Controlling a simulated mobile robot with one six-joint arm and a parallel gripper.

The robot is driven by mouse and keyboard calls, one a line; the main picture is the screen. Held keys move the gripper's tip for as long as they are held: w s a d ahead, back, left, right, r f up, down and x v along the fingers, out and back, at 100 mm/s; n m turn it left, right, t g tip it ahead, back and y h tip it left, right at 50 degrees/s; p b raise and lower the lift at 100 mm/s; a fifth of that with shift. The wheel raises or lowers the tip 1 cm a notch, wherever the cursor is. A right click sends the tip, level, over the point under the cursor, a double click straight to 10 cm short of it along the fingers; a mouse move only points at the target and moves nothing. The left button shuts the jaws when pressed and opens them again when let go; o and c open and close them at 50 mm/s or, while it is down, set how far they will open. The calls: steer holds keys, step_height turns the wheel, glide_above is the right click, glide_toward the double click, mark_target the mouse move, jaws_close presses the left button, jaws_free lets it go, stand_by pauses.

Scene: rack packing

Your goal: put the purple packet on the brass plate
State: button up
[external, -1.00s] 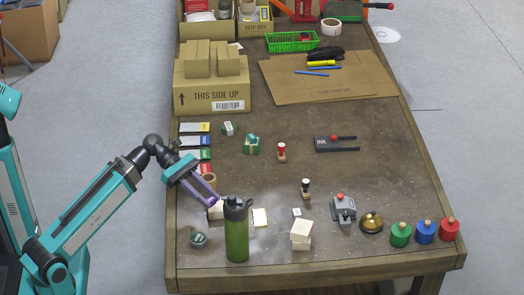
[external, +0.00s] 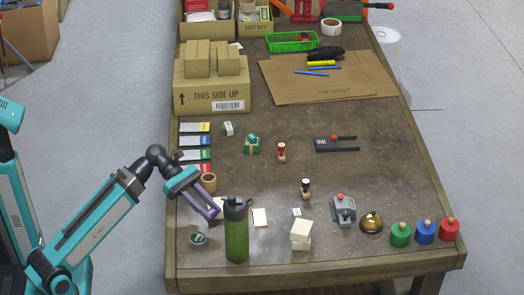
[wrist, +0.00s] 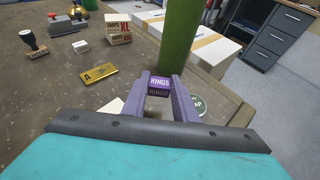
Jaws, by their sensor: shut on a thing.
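The small purple packet (wrist: 159,83), lettered RINGS, is between the fingertips of my gripper (wrist: 160,92) in the wrist view. The gripper's long purple fingers are shut on it. In the external view my gripper (external: 214,213) is just left of the green bottle, and I cannot make out the packet between its fingers. The brass plate (wrist: 98,75), marked with a letter A, lies flat and bare on the table, left of the packet in the wrist view. In the external view the plate (external: 260,217) is right of the bottle and my gripper.
The tall green bottle (external: 237,236) stands close beside my gripper, between it and the plate's near side. A round tin (external: 198,239) lies left of the bottle. A stack of cream blocks (external: 301,235) stands right of the plate. The table's middle is mostly clear.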

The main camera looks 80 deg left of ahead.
steer(key=shift+w+a+r+p, duration=0.15)
steer(key=shift+w+r+p, duration=0.15)
steer(key=shift+p, duration=1.05)
steer(key=p, duration=0.3)
steer(key=w+p, duration=0.1)
steer(key=p, duration=0.3)
steer(key=shift+w+a, duration=0.2)
steer(key=shift+a, duration=0.05)
steer(key=p, duration=0.5)
steer(key=shift+w+f, duration=0.15)
steer(key=shift+w, duration=0.1)
steer(key=p, duration=0.3)
steer(key=shift+f+p, duration=0.1)
steer(key=shift+p, duration=0.25)
glide_above(257, 215)
steer(key=shift+f, duration=0.8)
steer(key=shift+f+b, duration=0.3)
steer(key=shift+f, duration=1.45)
steer(key=shift+f, duration=0.1)
